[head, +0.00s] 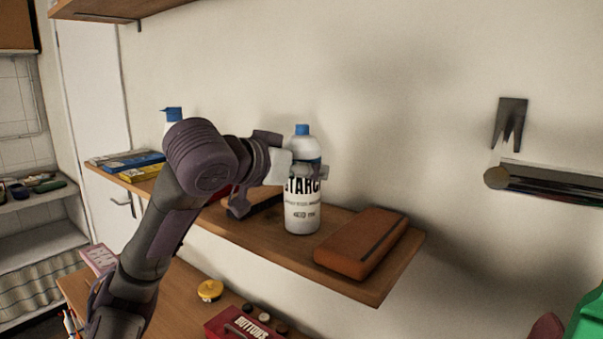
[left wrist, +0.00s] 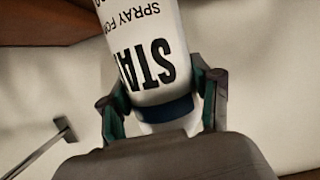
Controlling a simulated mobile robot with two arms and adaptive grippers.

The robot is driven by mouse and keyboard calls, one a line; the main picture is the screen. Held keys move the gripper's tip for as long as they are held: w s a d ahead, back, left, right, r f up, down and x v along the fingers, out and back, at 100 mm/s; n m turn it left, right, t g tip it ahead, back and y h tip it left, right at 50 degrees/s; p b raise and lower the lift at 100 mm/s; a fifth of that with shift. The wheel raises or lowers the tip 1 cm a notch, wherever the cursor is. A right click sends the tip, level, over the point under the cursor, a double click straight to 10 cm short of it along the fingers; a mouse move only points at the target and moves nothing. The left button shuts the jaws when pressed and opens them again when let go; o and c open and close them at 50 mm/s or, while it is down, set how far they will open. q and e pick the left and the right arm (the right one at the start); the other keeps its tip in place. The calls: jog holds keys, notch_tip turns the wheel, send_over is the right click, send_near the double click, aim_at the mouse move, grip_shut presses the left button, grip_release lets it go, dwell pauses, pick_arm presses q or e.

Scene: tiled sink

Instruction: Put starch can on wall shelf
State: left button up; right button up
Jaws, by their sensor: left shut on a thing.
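The starch can (head: 302,212) is white with a blue cap and black "STARCH" lettering. In the head view it is upright at the wall shelf (head: 283,252), beside a brown case. Its base appears to be at the shelf board; I cannot tell whether it touches. My left gripper (head: 308,168) is shut around the can's upper part. In the left wrist view the fingers (left wrist: 162,105) press on both sides of the can (left wrist: 160,50), near a dark blue band. My right gripper is not in view.
A brown case (head: 362,243) lies right of the can near the shelf's right end. Blue and yellow flat boxes (head: 140,165) and a blue-capped bottle (head: 172,115) are at the left. Below, a table holds a red buttons box (head: 240,326) and a yellow round item (head: 210,290).

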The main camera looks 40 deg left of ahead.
pick_arm(q)
jog(key=shift+s, duration=0.1)
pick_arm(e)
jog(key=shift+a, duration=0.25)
pick_arm(q)
jog(key=o, duration=1.1)
jog(key=shift+f, duration=0.2)
jog(key=o, duration=0.4)
jog(key=shift+o, duration=0.2)
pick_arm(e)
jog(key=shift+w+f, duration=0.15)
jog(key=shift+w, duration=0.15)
pick_arm(q)
jog(key=b+v, duration=0.1)
jog(key=v, duration=1.1)
jog(key=shift+r+b, duration=0.25)
jog(key=shift+b, duration=0.15)
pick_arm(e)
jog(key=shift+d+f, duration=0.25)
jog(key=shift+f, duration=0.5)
